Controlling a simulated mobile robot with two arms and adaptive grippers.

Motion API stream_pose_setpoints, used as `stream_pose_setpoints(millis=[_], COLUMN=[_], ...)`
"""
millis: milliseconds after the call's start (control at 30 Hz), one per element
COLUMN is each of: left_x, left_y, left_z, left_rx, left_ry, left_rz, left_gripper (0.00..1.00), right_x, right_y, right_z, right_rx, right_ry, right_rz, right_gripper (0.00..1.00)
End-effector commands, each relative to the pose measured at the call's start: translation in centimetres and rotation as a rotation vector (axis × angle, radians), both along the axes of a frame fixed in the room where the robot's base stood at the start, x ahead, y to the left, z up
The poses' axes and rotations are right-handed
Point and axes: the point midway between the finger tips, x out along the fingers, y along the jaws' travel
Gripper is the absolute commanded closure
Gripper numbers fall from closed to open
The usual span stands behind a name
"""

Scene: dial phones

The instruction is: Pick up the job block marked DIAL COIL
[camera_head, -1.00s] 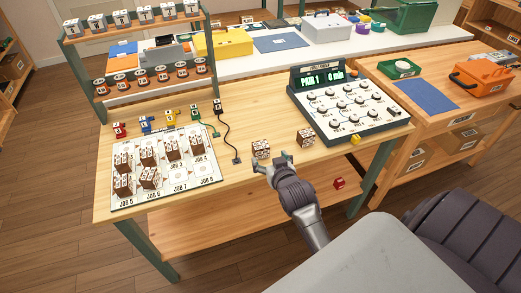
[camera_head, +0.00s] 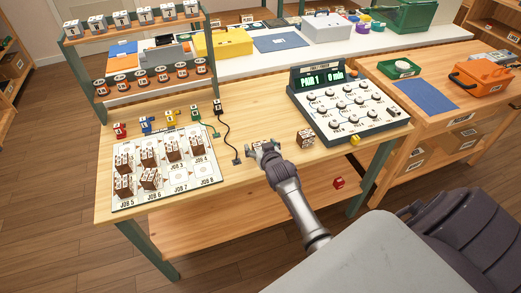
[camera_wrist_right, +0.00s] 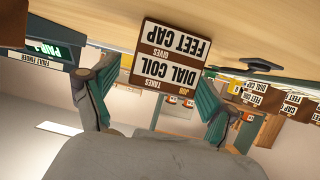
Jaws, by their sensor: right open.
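The job block marked DIAL COIL (camera_wrist_right: 172,55) is a brown block with white labels, also reading FEET CAP. In the right wrist view it appears upside down, between the green-padded fingers of my right gripper (camera_wrist_right: 153,92), with gaps showing beside it. In the head view my right gripper (camera_head: 265,147) is open at the bench's front part, around the block, which is mostly hidden there. My left gripper is not in view.
Another brown block (camera_head: 306,138) stands just right of the gripper, near the pair finder box (camera_head: 345,105). A job board (camera_head: 180,190) with several brown blocks lies at left. A black cable (camera_head: 228,140) ends left of the gripper. A red cube (camera_head: 339,183) lies below the bench edge.

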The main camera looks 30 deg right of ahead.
Motion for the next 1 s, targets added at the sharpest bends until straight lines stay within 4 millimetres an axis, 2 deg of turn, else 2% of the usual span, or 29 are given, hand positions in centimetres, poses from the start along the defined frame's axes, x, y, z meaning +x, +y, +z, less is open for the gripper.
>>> stream_pose_setpoints(millis=[167, 500, 567, 833, 1000], left_x=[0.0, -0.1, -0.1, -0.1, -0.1], left_y=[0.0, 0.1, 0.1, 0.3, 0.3], left_z=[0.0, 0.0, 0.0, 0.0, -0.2], left_rx=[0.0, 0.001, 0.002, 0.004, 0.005], left_ry=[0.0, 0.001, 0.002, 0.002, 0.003], left_rz=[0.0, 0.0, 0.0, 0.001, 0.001], left_gripper=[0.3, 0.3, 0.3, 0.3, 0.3], right_x=[0.0, 0.0, 0.0, 0.0, 0.0], right_y=[0.0, 0.0, 0.0, 0.0, 0.0], right_z=[0.0, 0.0, 0.0, 0.2, 1.5], right_rx=[0.0, 0.0, 0.0, -0.001, -0.001], right_ry=[0.0, 0.0, -0.001, -0.002, -0.004], right_rz=[0.0, 0.0, 0.0, 0.0, 0.0], right_gripper=[0.16, 0.73, 0.8, 0.8, 0.8])
